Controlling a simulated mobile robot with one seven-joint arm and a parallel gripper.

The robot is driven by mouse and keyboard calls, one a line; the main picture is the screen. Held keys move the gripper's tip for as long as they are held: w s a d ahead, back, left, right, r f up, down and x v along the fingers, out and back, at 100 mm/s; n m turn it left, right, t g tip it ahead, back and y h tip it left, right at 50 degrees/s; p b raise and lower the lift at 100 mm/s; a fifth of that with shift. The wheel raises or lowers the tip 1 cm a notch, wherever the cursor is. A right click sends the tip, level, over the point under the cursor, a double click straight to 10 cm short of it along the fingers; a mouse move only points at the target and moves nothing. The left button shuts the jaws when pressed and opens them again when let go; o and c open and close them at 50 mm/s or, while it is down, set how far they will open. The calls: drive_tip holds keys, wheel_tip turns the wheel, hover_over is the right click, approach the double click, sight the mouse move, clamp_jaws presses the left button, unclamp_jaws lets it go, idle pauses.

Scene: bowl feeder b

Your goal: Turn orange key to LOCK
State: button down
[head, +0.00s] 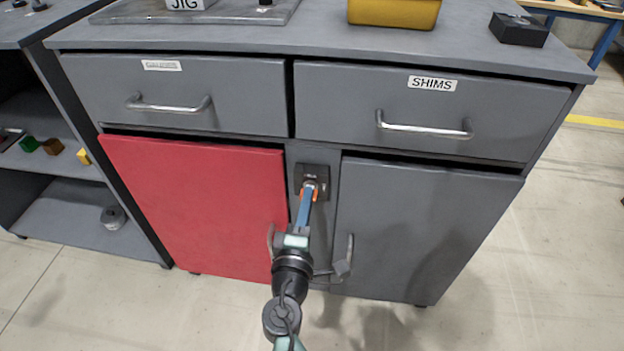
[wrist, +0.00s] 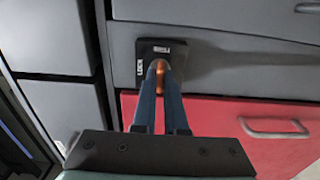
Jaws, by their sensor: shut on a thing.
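The orange key (head: 312,185) sits in a black lock plate (head: 313,170) on the grey post between the two cabinet doors. My gripper (head: 308,189) reaches up to it from below, its blue fingers shut on the key. In the wrist view the two blue fingers (wrist: 161,70) stand on either side of the orange key (wrist: 160,80), in front of the black plate (wrist: 151,48). A vertical label along the plate's left edge there seems to read LOCK; another label at its top is too small to read. The fingers hide most of the key, so its exact angle is unclear.
A red door (head: 195,195) is left of the lock and a grey door (head: 420,225) right of it, both with metal handles close to my arm. Two drawers are above, the right labelled SHIMS (head: 432,83). A yellow bin (head: 393,12) stands on top.

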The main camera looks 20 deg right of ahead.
drive_tip(key=shift+n+p, duration=0.8)
drive_tip(key=shift+n, duration=1.8)
